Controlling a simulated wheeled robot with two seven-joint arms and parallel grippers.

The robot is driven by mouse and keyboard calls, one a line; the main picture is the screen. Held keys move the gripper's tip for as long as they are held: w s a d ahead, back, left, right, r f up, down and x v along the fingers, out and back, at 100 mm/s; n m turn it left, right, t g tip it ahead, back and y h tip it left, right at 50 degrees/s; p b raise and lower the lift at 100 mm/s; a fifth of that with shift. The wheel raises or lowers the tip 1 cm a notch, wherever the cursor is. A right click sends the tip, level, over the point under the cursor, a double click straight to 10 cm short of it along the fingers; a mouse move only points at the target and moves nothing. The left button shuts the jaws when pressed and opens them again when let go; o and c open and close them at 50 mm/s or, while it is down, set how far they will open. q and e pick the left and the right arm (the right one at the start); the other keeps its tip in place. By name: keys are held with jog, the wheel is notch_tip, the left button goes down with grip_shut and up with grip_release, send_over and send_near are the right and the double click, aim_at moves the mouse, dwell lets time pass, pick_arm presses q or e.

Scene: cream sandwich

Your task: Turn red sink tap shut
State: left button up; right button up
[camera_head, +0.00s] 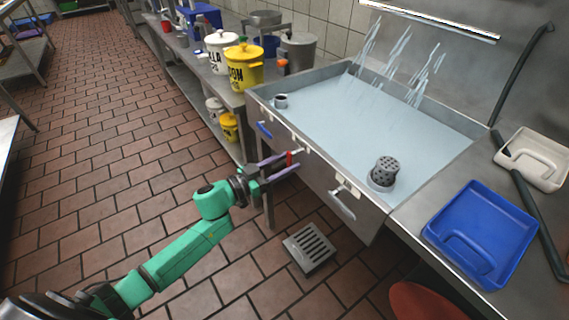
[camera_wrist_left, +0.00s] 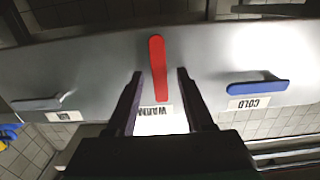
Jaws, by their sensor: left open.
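The red tap handle (camera_wrist_left: 158,68) is on the front panel of the sink (camera_head: 379,211), above a label reading WARM in the left wrist view. It stands nearly upright in that view. In the head view the red handle (camera_head: 289,158) shows between the fingers. My left gripper (camera_head: 290,163) is open, with one finger on each side of the handle. In the left wrist view the left gripper (camera_wrist_left: 158,75) has gaps between its fingers and the handle. Whether anything touches is hard to tell. My right gripper is not in view.
A blue tap handle (camera_head: 264,130) labelled COLD and a metal handle (camera_head: 341,206) flank the red one. The basin holds water, with a perforated strainer (camera_head: 386,167). A floor drain (camera_head: 309,248) lies below. Blue tray (camera_head: 481,233) and yellow bucket (camera_head: 243,67) stand on side counters.

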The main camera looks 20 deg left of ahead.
pick_arm(q)
grip_shut()
dwell(1.4)
